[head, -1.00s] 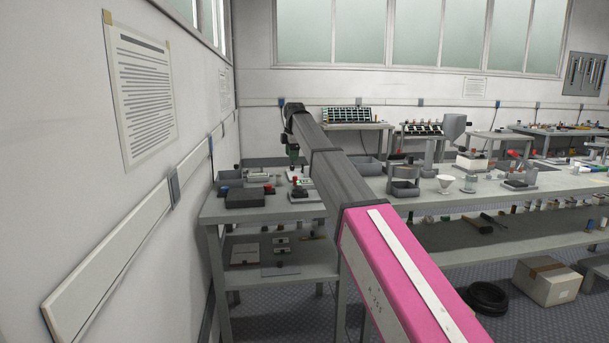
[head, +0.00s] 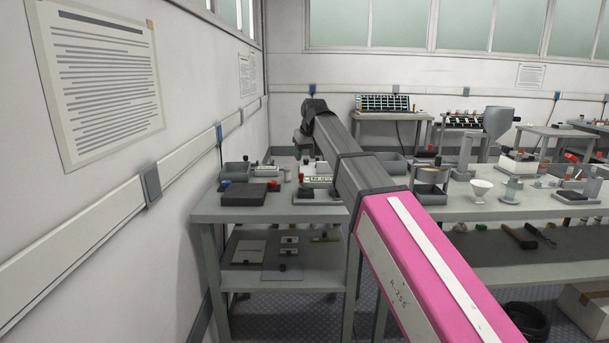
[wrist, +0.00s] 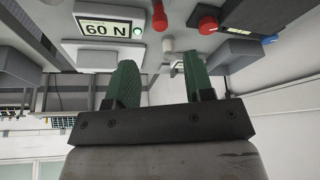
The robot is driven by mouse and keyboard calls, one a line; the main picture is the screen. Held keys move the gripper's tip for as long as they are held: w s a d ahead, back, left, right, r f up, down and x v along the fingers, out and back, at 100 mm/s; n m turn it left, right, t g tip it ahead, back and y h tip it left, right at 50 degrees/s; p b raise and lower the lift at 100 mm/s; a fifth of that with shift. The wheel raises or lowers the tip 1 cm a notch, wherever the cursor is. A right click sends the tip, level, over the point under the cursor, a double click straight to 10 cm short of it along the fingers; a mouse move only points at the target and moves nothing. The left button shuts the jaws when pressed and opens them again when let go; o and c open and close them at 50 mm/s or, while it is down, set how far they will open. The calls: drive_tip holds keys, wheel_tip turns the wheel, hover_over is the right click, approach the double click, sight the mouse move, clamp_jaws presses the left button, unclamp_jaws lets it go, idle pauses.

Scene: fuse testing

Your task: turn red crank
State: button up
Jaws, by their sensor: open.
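My gripper (wrist: 161,82) is open, with two green fingers apart and nothing between them in the wrist view. In the head view it (head: 304,145) hangs above the back of the left bench, partly hidden by my arm. Two red parts show beyond the fingers in the wrist view: a red knob (wrist: 159,19) beside a "60 N" display (wrist: 105,29), and a red round knob (wrist: 207,24) by a dark box (wrist: 250,17). Both are apart from the fingers. I cannot tell which one is the red crank.
The left bench (head: 240,214) stands by the left wall and has a lower shelf (head: 300,278). A dark box (head: 250,194) sits near its front. A longer bench (head: 500,214) with several devices is to the right. A cardboard box (head: 585,310) is on the floor.

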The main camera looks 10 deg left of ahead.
sight(301, 174)
drive_tip(key=x, duration=1)
clamp_jaws()
